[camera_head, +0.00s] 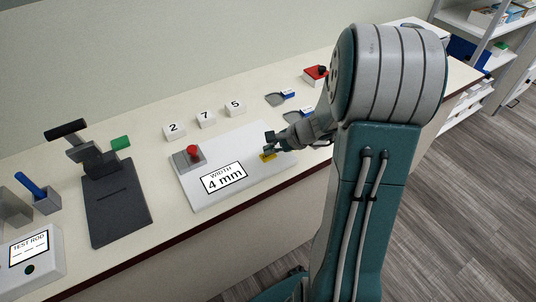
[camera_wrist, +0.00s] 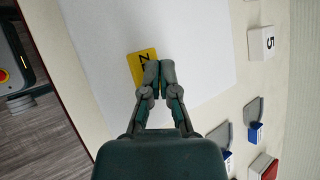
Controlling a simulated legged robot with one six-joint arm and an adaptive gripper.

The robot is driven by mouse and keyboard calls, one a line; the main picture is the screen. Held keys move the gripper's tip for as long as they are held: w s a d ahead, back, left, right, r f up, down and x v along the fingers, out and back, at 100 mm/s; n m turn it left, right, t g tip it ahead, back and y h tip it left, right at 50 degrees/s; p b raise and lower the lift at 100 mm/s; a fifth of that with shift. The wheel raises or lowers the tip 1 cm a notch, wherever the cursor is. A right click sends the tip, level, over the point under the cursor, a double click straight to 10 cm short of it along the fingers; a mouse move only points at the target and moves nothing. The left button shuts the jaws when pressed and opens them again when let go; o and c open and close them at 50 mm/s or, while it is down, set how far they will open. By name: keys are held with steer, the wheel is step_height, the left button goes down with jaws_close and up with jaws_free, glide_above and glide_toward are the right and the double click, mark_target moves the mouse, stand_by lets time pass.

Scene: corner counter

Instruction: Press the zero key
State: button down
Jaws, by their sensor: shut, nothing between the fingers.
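The zero key is a small yellow block (camera_wrist: 140,58) with a black "Z" showing; the rest of its lettering is hidden by my fingers. In the head view the yellow key (camera_head: 268,157) lies on the right part of a white panel (camera_head: 240,150). The panel's display (camera_head: 223,178) reads "WIDTH 4 mm". My gripper (camera_wrist: 159,66) is shut and empty, its fingertips over the key's edge in the wrist view. In the head view my gripper (camera_head: 269,138) is just above or behind the key; I cannot tell whether it touches.
A red knob (camera_head: 193,152) on a grey block sits on the panel's left. White number blocks (camera_head: 206,119) stand behind it. Blue-handled tools (camera_head: 280,97) and a red box (camera_head: 315,76) lie at the back right. A dark press (camera_head: 110,200) and test rod box (camera_head: 32,257) are at left.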

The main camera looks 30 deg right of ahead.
mark_target(270, 155)
steer(key=shift+f, duration=0.45)
stand_by(0.5)
steer(key=shift+r, duration=0.85)
steer(key=shift+r, duration=0.1)
steer(key=shift+r, duration=2.45)
